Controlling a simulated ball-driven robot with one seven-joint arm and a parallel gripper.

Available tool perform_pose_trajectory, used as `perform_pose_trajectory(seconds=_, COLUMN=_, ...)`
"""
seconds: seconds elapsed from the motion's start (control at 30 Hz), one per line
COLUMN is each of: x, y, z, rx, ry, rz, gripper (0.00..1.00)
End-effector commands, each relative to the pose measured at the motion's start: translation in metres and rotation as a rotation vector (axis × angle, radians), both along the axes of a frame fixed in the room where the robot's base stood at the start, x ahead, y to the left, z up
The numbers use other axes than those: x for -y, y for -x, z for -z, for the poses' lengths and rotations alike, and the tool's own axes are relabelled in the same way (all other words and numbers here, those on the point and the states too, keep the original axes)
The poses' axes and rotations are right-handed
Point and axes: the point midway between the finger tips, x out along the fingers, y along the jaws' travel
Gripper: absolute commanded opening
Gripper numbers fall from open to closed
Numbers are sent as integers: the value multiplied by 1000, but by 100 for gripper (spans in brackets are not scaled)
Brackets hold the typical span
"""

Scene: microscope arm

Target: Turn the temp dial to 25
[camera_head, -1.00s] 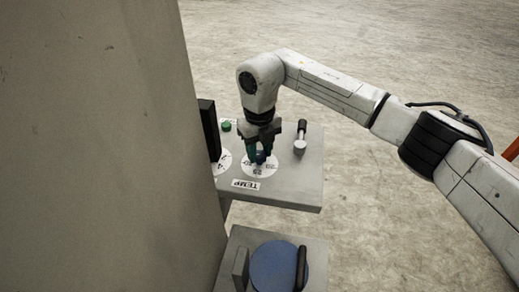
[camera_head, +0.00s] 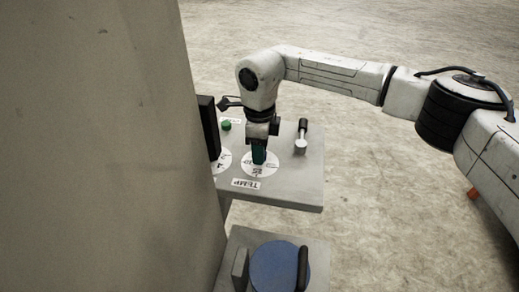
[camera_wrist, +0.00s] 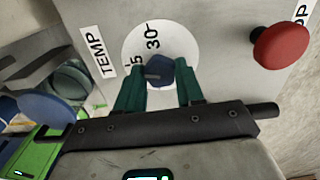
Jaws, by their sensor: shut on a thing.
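The temp dial is a white numbered disc (camera_head: 249,171) with a small dark blue knob (camera_wrist: 158,70) at its centre. It lies on a grey panel beside a TEMP label (camera_head: 246,184). In the wrist view the disc (camera_wrist: 185,42) shows "30" and a partly hidden number ending in 5. My gripper (camera_head: 258,162) points down over the dial. In the wrist view its teal fingers (camera_wrist: 158,76) are closed on the knob from both sides. No pointer mark on the knob can be made out, and the head view hides the knob.
A red button (camera_wrist: 281,45) shows in the wrist view. A lever (camera_head: 301,140) and a green button (camera_head: 226,125) are on the same panel. A large grey column (camera_head: 110,150) stands left. A blue disc (camera_head: 276,268) with a black handle is below.

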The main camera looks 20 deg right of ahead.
Motion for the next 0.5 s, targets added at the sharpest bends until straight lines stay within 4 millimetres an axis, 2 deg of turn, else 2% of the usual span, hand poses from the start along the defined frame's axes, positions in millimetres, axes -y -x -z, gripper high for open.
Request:
perform_pose_trajectory(seconds=0.23, x=0, y=-1, z=-1, rx=6, ry=-1, rz=-139, gripper=7)
perform_pose_trajectory(seconds=0.5, x=-1, y=-1, z=-2, rx=6, ry=-2, rz=-207, gripper=7)
